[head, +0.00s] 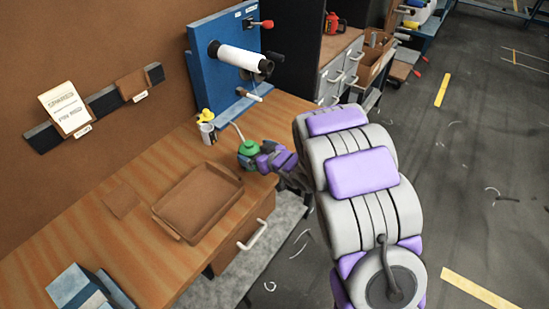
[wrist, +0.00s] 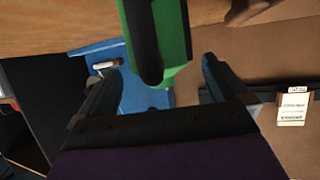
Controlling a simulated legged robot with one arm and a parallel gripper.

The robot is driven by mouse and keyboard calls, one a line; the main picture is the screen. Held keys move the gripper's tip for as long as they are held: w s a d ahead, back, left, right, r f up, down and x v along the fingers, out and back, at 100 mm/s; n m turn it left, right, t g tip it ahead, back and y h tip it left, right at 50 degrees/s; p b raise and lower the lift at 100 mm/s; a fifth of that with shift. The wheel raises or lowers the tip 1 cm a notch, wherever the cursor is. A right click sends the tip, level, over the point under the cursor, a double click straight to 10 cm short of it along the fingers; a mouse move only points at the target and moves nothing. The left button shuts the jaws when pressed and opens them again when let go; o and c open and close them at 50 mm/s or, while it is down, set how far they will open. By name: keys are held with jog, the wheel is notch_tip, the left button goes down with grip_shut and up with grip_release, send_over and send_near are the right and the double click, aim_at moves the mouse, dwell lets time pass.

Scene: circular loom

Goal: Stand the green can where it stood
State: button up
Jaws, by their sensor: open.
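The green can (head: 248,149), with a thin pale spout, is at the bench's right front edge in the head view. It looks upright; its base is partly hidden, so I cannot tell for sure that it rests on the bench. My gripper (head: 262,157) is right beside it, on its near right side. In the wrist view the green can (wrist: 174,38) shows large, with a dark strip along it, between and beyond the fingertips. My gripper (wrist: 158,66) is open there, with gaps seen on both sides of the can.
A brown tray (head: 168,222) and a flat brown square (head: 122,203) lie further left on the wooden bench (head: 75,235). A blue panel with a white roll (head: 238,59) stands at the back.

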jog(key=b+v, duration=0.6)
jog(key=v, duration=0.9)
jog(key=shift+d, duration=0.2)
jog(key=shift+s, duration=0.15)
dwell(0.3)
